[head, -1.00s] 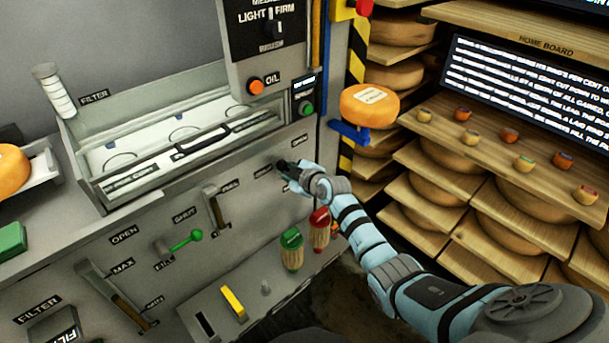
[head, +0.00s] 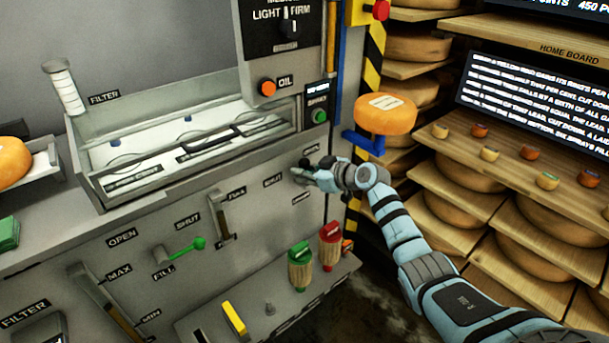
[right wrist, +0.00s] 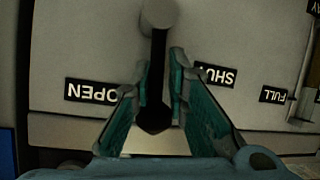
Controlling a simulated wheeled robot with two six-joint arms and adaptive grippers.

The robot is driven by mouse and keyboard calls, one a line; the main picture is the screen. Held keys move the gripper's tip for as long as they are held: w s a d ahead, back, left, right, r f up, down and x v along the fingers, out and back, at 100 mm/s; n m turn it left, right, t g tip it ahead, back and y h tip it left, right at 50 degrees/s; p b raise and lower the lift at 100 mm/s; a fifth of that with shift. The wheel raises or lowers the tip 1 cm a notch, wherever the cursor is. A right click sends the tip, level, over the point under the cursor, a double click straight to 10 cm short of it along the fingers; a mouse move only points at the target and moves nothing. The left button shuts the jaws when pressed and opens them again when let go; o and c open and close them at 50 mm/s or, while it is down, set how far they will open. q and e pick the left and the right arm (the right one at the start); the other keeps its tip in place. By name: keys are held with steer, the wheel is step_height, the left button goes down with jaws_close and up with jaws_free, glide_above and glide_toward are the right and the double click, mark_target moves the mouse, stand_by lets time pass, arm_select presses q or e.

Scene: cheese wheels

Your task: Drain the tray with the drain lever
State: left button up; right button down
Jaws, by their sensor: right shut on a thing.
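The drain lever (right wrist: 154,95) is a dark handle hanging from a round grey pivot in the right wrist view. The picture is upside down there, with an OPEN label (right wrist: 95,92) left of the lever and a SHUT label (right wrist: 215,75) right of it. The lever stands between the two labels. My right gripper (head: 303,172) is shut on the lever, one teal finger on each side; in the head view it hides most of the handle. The tray (head: 82,165) is a clear-walled trough with whitish contents, left of the gripper. My left gripper is out of view.
A lever marked FULL (head: 222,215) and a green-knobbed lever (head: 190,246) sit left on the panel. Green (head: 300,265) and red (head: 330,245) capped tools stand below. A cheese wheel (head: 385,118) rests on a blue bracket. Wooden shelves (head: 470,215) fill the right.

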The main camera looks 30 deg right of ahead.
steer(key=c, duration=1.7)
jaws_free()
steer(key=shift+w, duration=0.1)
